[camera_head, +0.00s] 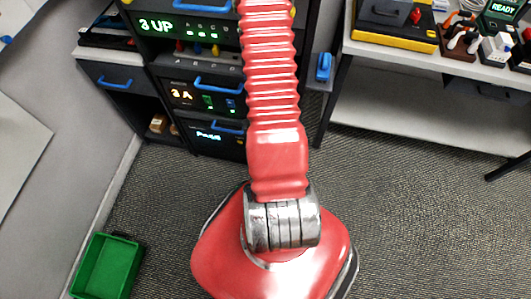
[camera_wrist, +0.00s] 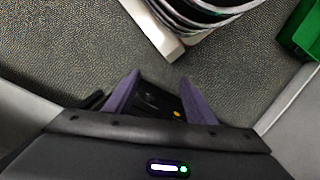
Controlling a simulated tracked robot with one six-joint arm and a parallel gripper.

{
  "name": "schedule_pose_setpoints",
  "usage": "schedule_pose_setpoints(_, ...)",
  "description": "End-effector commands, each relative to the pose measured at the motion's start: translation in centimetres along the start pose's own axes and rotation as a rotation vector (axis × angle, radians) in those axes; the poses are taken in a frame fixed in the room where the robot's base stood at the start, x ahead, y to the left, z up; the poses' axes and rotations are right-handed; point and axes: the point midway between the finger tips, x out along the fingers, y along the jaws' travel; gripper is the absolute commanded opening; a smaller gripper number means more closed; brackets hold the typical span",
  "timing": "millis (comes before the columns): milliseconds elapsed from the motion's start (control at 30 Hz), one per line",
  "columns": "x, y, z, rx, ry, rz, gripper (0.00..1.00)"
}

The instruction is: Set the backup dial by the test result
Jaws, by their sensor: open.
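A dark equipment rack stands at the upper left of the head view. Its top panel (camera_head: 183,30) reads "3 UP" in green, with small green lights under the letters A to D. A panel below (camera_head: 208,98) reads "3 A" in amber, and the lowest panel (camera_head: 212,136) reads "PASS" in pale green-blue. I cannot make out which part is the backup dial; my red arm covers the rack's right side. My gripper (camera_wrist: 160,77) shows in the wrist view with its purple fingers apart, pointing at carpet, with nothing between the tips. It is not visible in the head view.
A green bin (camera_head: 108,266) is on the floor at lower left; it also shows in the wrist view (camera_wrist: 304,30). A bench (camera_head: 405,54) at upper right bears a yellow-black case (camera_head: 397,31), tools and a unit reading "READY" (camera_head: 503,10). Carpet below the bench is clear.

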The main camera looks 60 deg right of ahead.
Motion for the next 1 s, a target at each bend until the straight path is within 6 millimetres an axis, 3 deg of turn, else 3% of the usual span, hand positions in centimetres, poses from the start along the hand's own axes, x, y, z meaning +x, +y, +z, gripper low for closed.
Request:
schedule_pose_setpoints(100, 3.4, 1.0, 0.2, 0.039, 0.004, -0.012, 0.50)
schedule_pose_setpoints(467, 12.4, 2.9, 0.0, 0.149, 0.087, -0.060, 0.50)
schedule_pose_setpoints(633, 16.4, 3.2, -1.1, 0.208, 0.188, -0.094, 0.50)
schedule_pose_setpoints(800, 17.8, 3.2, -4.3, 0.253, 0.345, -0.135, 0.50)
schedule_pose_setpoints(1000, 16.7, 3.1, -8.3, 0.288, 0.505, -0.176, 0.50)
